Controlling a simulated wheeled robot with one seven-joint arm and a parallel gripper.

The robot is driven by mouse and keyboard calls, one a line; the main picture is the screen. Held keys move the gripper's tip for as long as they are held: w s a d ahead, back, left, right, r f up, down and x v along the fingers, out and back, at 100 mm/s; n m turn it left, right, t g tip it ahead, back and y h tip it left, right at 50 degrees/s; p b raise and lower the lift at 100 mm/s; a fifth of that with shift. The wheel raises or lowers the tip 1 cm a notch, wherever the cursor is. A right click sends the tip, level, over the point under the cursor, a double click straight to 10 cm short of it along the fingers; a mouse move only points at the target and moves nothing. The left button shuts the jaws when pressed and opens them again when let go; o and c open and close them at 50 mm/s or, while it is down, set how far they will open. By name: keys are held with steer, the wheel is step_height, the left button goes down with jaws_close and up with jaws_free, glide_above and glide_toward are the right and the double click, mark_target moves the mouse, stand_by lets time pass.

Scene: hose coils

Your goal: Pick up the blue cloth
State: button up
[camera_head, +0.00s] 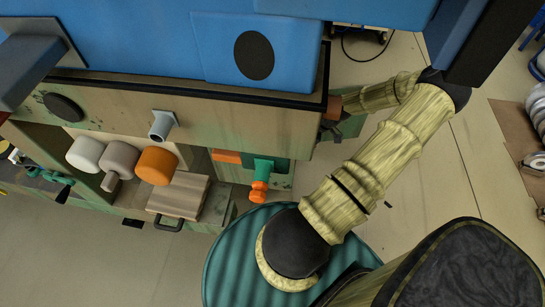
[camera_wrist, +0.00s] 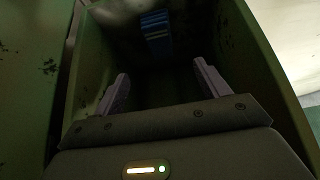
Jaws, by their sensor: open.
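In the wrist view, a small blue thing with lighter stripes (camera_wrist: 157,32) lies deep inside a dark green-walled compartment (camera_wrist: 240,50); it looks like the folded blue cloth. My gripper (camera_wrist: 163,88) is inside the compartment with its two purple fingers spread apart and nothing between them. The blue thing is beyond the fingertips, apart from them, and roughly in line with the gap. In the head view, my arm reaches to the right end of the workbench (camera_head: 240,123); my gripper and the cloth cannot be made out there.
Compartment walls stand close on both sides of my gripper. The bench top has a blue covering (camera_head: 130,45). Its open shelf holds an orange cylinder (camera_head: 157,165), a wooden box (camera_head: 178,197) and other items. A teal round ribbed thing (camera_head: 235,260) is below. Bare floor (camera_head: 415,205) lies right.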

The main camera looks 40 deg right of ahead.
steer(key=x, duration=1)
steer(key=shift+b, duration=0.35)
steer(key=shift+x, duration=2.7)
steer(key=shift+a+r, duration=0.15)
steer(key=shift+r, duration=0.05)
steer(key=c, duration=1.1)
steer(key=shift+o, duration=0.2)
steer(key=shift+r, duration=0.1)
